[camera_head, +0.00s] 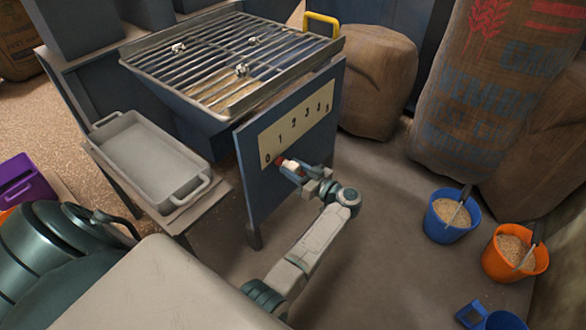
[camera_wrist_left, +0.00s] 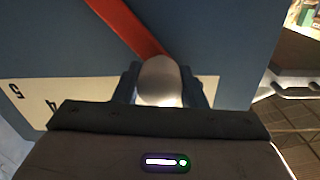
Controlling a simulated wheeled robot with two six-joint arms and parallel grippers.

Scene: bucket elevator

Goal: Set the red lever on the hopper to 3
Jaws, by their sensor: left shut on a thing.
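The hopper (camera_head: 188,109) has a blue side panel with a pale scale plate (camera_head: 300,128) numbered 0 to 5. The red lever (camera_head: 280,161) shows low on the plate, just right of the 0 and below the 1. Its whitish knob (camera_head: 291,167) is between the fingers of my left gripper (camera_head: 300,173), which is shut on it. In the left wrist view the red lever (camera_wrist_left: 130,28) runs up and left from the rounded knob (camera_wrist_left: 158,80), with a finger on either side. The 4 and 5 show there at left; the lower digits are hidden. My right gripper is out of view.
A grate (camera_head: 230,62) with a yellow handle (camera_head: 322,21) tops the hopper. A grey tray (camera_head: 150,160) stands left of the panel. Blue (camera_head: 438,228) and orange (camera_head: 497,268) buckets of grain stand at right. Floor between the panel and buckets is clear apart from my arm.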

